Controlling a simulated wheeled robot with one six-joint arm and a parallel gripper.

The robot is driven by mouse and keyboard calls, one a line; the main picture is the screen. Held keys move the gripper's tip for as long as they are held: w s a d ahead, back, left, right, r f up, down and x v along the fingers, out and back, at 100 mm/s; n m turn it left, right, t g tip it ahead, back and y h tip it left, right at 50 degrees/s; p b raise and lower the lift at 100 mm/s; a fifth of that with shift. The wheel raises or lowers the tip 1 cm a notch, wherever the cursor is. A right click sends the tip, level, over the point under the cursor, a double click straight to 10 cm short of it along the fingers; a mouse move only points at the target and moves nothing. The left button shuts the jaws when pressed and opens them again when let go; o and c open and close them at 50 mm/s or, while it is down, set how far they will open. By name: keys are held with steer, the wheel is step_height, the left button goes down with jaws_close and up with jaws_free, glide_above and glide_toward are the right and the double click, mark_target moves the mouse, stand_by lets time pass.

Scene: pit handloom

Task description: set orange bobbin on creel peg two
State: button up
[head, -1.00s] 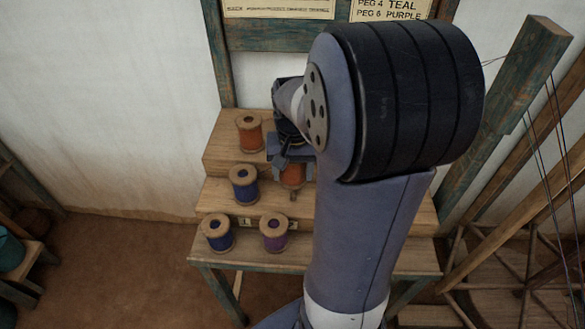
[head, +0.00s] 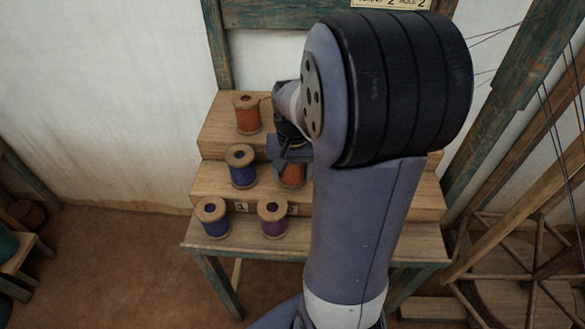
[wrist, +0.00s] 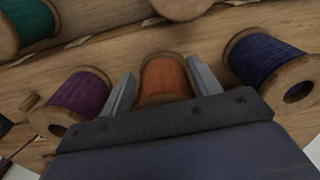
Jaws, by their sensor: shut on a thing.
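The orange bobbin (head: 292,176) is at the second step of the wooden creel, right of a blue bobbin (head: 241,167). My gripper (head: 290,155) is above it, with its fingers shut on its sides. The wrist view shows the orange bobbin (wrist: 165,78) between the two fingers of my gripper (wrist: 163,84). No peg shows beneath the bobbin, and its base is partly hidden, so I cannot tell whether it rests on the step. Another orange bobbin (head: 248,115) stands on the top step.
A blue bobbin (head: 212,218) and a purple bobbin (head: 272,218) stand on the lowest step. The wrist view shows a teal bobbin (wrist: 30,22) at upper left. My arm hides the creel's right part. Loom beams (head: 520,75) stand at the right.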

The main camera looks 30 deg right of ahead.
steer(key=shift+f, duration=0.4)
steer(key=o, duration=1.5)
steer(key=shift+o, duration=0.2)
step_height(320, 180, up, 7)
steer(key=p, duration=0.6)
steer(key=shift+r, duration=0.1)
steer(key=shift+f, duration=0.2)
